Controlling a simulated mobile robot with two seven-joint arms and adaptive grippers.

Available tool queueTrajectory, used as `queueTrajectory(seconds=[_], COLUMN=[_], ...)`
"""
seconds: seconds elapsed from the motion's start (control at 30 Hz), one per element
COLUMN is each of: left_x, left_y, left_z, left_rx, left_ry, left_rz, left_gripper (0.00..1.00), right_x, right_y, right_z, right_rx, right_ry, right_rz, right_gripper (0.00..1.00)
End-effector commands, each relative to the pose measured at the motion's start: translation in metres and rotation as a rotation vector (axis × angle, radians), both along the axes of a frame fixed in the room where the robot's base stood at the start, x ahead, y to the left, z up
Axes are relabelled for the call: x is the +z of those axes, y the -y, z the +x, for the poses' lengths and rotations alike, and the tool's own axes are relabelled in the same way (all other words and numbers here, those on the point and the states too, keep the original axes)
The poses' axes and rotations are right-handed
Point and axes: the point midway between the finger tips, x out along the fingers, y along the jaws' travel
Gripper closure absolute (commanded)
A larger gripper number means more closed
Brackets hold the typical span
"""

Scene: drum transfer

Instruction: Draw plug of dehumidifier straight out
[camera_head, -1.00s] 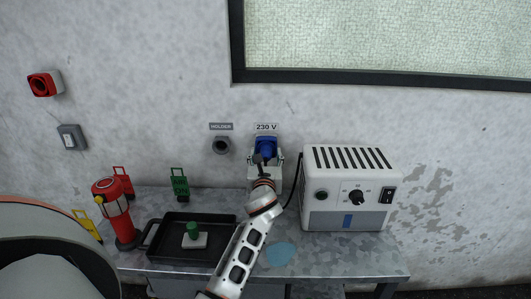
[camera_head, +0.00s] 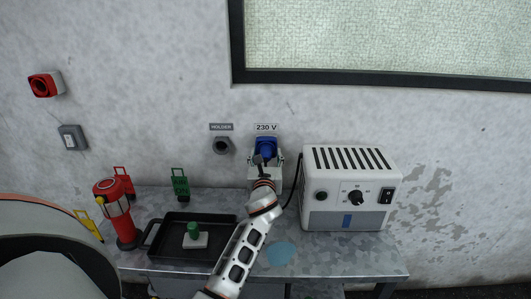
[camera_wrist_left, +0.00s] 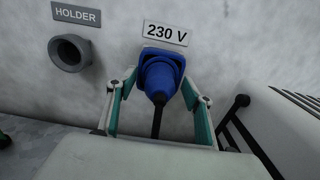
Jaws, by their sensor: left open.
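The blue plug (camera_head: 265,148) sits in the wall socket under the 230 V label, and its dark cable hangs down from it. In the left wrist view the plug (camera_wrist_left: 159,80) is in the middle, between the two fingers of my left gripper (camera_wrist_left: 160,92). The fingers stand apart on either side of it, with a visible gap on each side. In the head view my left gripper (camera_head: 265,162) is in front of the socket. The dehumidifier (camera_head: 350,190) is the white box with a slotted top, right of the socket. My right gripper is not in view.
An empty round holder (camera_head: 222,146) is on the wall left of the socket. On the metal table (camera_head: 335,262) stand a black tray (camera_head: 175,248) with a green-knobbed block (camera_head: 194,236), a red lantern-like cylinder (camera_head: 117,213), and red, green and yellow tags.

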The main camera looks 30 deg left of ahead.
Motion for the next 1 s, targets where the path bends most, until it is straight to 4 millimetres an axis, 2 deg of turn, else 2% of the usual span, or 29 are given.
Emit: queueTrajectory(seconds=[0.2, 0.4, 1.0], left_x=[0.0, 0.0, 0.001], left_y=[0.0, 0.0, 0.008], left_z=[0.0, 0.0, -0.013], left_rx=[0.0, 0.0, 0.0], left_ry=[0.0, 0.0, 0.001], left_rz=[0.0, 0.0, 0.001], left_gripper=[0.49, 1.0, 1.0], right_x=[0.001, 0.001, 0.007], right_y=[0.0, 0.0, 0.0], right_z=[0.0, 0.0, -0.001], right_rx=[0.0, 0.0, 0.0], right_ry=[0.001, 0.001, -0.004], right_rz=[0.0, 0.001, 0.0], right_gripper=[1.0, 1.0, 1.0])
